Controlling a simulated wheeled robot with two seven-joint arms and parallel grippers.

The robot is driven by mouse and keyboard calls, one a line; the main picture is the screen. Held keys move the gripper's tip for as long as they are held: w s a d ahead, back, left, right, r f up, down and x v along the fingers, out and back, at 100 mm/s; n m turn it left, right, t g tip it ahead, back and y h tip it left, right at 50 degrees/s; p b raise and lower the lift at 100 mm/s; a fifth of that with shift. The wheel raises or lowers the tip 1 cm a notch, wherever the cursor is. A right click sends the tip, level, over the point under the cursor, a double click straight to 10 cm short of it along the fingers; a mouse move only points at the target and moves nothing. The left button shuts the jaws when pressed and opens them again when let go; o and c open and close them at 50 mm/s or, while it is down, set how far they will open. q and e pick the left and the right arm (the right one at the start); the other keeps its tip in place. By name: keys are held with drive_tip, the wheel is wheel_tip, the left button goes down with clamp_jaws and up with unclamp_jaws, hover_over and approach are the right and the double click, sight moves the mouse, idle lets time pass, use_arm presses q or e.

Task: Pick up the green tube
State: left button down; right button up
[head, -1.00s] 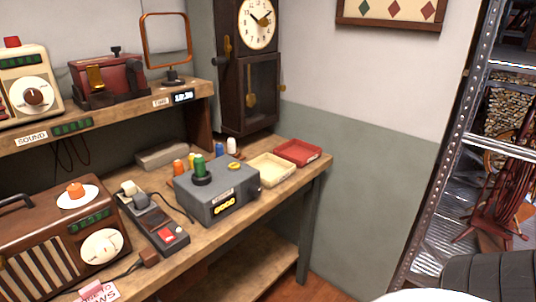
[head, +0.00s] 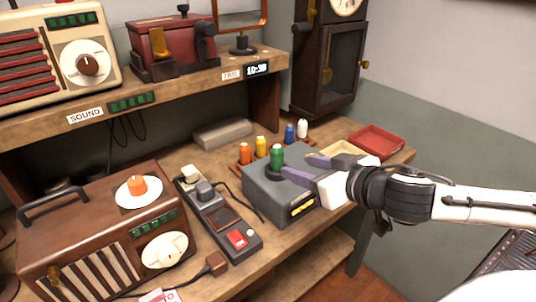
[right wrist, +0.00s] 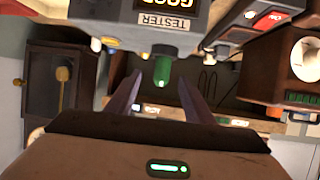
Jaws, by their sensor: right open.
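The green tube (head: 277,156) stands upright in a dark socket on top of the grey tester box (head: 262,195). It also shows between my fingers in the right wrist view (right wrist: 163,72), a little beyond their tips. My right gripper (head: 298,167) reaches in from the right, just right of the tube. Its purple fingers are apart with nothing between them in the head view, and they point toward the tube. In the right wrist view the box's label reads TESTER. My left gripper is not in view.
Orange, yellow, blue and white tubes (head: 244,153) stand in a rack behind the box. A cream tray (head: 338,148) and a red tray (head: 377,141) lie to the right. A power strip (head: 218,219) and a brown radio (head: 100,235) are to the left. A shelf (head: 180,86) overhangs the bench.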

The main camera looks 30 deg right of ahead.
sight(282, 158)
drive_tip(key=shift+w+a+r, duration=0.25)
drive_tip(key=shift+w+r, duration=0.15)
drive_tip(key=shift+w, duration=0.05)
drive_tip(key=shift+w+d+f, duration=0.1)
drive_tip(key=shift+w+f, duration=0.15)
drive_tip(key=shift+w, duration=0.4)
drive_tip(key=shift+w+f, duration=0.25)
drive_tip(key=shift+w, duration=0.05)
drive_tip(key=shift+w+f+b, duration=0.2)
drive_tip(key=shift+f+b, duration=0.05)
drive_tip(key=shift+b, duration=0.2)
drive_tip(key=shift+b+x, duration=0.9)
drive_tip(key=shift+b, duration=0.2)
drive_tip(key=shift+r, duration=0.1)
drive_tip(key=shift+w, duration=0.1)
